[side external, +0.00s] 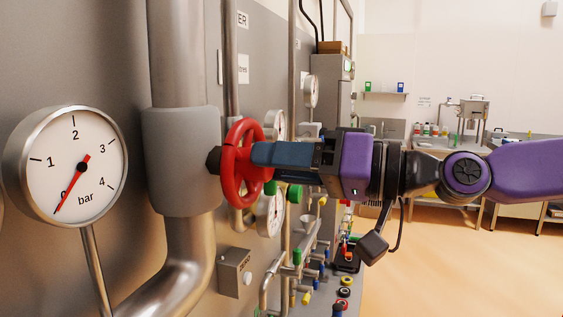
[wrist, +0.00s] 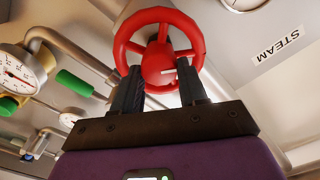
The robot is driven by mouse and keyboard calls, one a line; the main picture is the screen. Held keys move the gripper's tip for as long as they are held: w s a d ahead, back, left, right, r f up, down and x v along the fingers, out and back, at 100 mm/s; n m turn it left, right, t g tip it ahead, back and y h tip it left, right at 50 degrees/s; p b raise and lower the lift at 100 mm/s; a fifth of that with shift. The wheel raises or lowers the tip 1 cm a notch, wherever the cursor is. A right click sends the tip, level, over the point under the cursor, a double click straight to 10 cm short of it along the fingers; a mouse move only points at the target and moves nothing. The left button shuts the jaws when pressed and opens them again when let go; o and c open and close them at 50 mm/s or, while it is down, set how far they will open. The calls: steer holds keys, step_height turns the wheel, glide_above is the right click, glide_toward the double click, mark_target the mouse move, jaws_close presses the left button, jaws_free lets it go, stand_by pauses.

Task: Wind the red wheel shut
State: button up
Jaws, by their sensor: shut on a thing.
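The red wheel (side external: 229,165) sits on a stub at the grey valve body on the thick pipe, facing right towards my arm. In the wrist view the wheel (wrist: 158,65) shows its round rim, spokes and a hub with a small white mark. My gripper (side external: 257,154) comes in level from the right and is shut on the wheel. In the wrist view the two dark fingers of my gripper (wrist: 159,82) stand on either side of the hub, within the rim's outline. Exactly which part they press on is hidden.
A large pressure gauge (side external: 67,165) left of the wheel has its needle near 0. Smaller gauges, thin pipes and green-capped fittings (side external: 294,193) crowd behind and below the wheel. A grey box (side external: 234,272) is on the panel below. The floor at right is open.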

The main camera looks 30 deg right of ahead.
steer(key=shift+f+m, duration=0.1)
steer(key=shift+m, duration=0.7)
steer(key=o, duration=1.1)
steer(key=shift+c, duration=0.2)
steer(key=v, duration=1.7)
steer(key=shift+d, duration=0.2)
steer(key=shift+s, duration=0.15)
steer(key=shift+c, duration=1.4)
